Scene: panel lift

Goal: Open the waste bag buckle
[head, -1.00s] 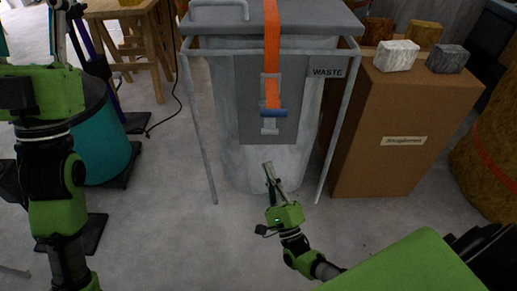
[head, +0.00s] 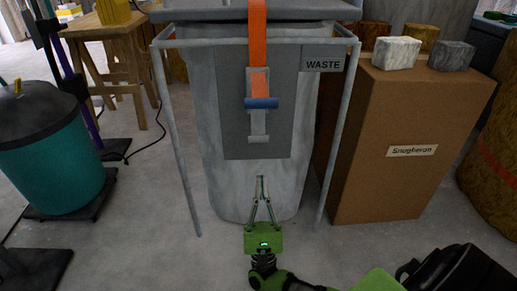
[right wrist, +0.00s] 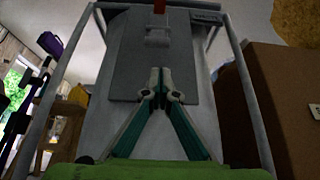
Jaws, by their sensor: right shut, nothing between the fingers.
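The waste bag (head: 205,115) hangs in a grey metal frame with a lid on top. An orange strap (head: 258,45) runs down its front plate to the grey buckle (head: 258,125), which has a blue bar (head: 261,104) across it. In the right wrist view the buckle (right wrist: 157,33) shows above the fingertips. My right gripper (head: 262,180) is shut and empty, pointing up, below the buckle and apart from it. It also shows in the right wrist view (right wrist: 160,75), fingertips together in front of the grey plate. My left gripper is out of view.
A brown cardboard box (head: 400,150) with several stone and wood blocks on top stands right of the frame (head: 340,120). A teal bin (head: 50,150) with a dark lid is at the left. A wooden stool (head: 110,50) stands behind. The floor between is clear.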

